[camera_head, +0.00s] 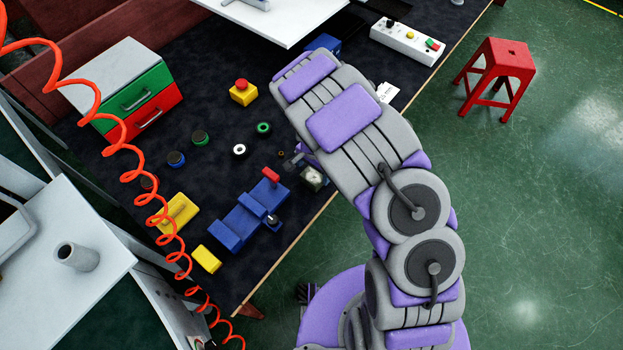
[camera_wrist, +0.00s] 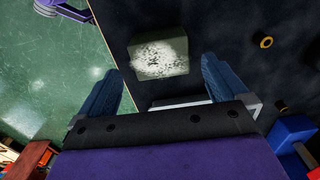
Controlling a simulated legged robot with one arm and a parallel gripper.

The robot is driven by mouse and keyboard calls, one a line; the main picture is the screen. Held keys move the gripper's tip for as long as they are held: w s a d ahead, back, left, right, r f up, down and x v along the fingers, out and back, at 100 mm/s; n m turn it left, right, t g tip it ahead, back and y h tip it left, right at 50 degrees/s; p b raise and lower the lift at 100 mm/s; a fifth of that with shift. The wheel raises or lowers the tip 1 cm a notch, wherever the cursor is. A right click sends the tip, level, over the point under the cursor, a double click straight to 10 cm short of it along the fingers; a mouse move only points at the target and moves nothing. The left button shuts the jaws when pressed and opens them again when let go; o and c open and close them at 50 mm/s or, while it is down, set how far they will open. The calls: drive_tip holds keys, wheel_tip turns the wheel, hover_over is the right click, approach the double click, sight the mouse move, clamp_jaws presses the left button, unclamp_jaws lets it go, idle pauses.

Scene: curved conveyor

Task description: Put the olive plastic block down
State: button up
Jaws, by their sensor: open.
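The olive plastic block (camera_wrist: 149,73) has a whitish, speckled patch on its upper face and rests on the dark tabletop close to the table's edge. In the head view the block (camera_head: 313,179) shows just below my gripper (camera_head: 300,160), partly hidden by my arm. In the wrist view my gripper (camera_wrist: 161,66) is open, with one blue finger on each side of the block's near part. A gap shows between the block and each finger, so nothing is held.
A blue vise (camera_head: 236,225) with a red part stands left of the block. Green (camera_head: 263,128) and white (camera_head: 239,149) rings, a yellow button box (camera_head: 242,92) and a drawer box (camera_head: 139,95) are on the dark table (camera_head: 210,100).

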sight(312, 175)
wheel_tip(312, 175, down, 4)
drive_tip(key=shift+d+b, duration=0.15)
drive_tip(key=shift+b, duration=0.4)
drive_tip(key=shift+f, duration=0.3)
drive_tip(key=shift+a, duration=0.5)
drive_tip(key=shift+c, duration=0.3)
drive_tip(key=shift+d, duration=0.45)
drive_tip(key=c, duration=0.6)
drive_tip(key=shift+a, duration=0.2)
drive_tip(key=c, duration=0.4)
drive_tip(key=shift+a, duration=0.1)
drive_tip(key=shift+c, duration=0.3)
drive_tip(key=shift+r, duration=0.1)
